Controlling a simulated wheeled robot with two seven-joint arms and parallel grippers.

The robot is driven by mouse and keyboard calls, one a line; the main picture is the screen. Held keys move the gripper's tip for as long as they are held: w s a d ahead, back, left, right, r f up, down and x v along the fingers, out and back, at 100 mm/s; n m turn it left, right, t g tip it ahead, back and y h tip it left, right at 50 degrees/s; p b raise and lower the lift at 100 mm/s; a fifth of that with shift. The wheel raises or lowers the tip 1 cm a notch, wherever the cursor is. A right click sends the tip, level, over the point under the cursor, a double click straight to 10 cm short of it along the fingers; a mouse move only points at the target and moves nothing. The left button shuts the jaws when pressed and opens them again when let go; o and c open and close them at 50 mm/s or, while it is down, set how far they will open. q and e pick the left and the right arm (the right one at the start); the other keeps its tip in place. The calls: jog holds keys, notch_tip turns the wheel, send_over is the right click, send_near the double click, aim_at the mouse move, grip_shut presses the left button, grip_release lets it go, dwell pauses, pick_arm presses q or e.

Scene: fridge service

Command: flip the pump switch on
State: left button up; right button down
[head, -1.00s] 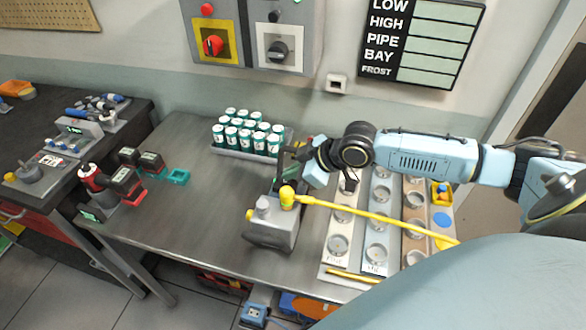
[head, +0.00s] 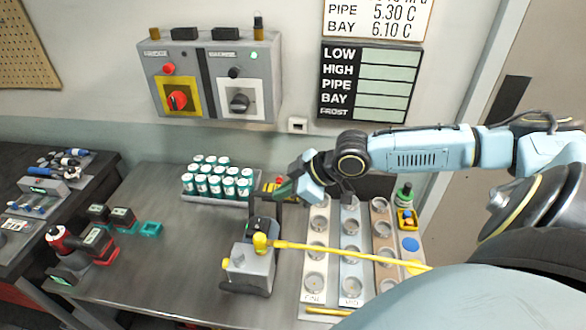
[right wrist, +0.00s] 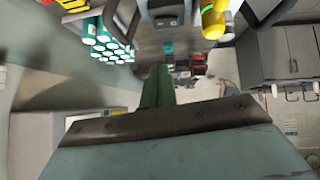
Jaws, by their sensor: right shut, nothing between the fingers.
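The pump (head: 250,270) is a small grey unit with a black handle on the bench, and a yellow hose leads from its yellow fitting (head: 260,243) to the right. My right gripper (head: 284,189) is shut and empty, above and behind the pump near the top of the handle. Its green fingers (right wrist: 157,86) point ahead in the right wrist view, with the yellow fitting (right wrist: 213,20) at the upper right. My left gripper is not in view.
A tray of white-and-teal cans (head: 217,182) stands behind the pump. A rack with round cups (head: 315,250) lies to its right. A grey wall box (head: 207,75) carries two rotary switches.

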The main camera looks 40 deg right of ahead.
jog(key=shift+w+v, duration=0.2)
jog(key=shift+v, duration=1.3)
jog(key=shift+d, duration=0.15)
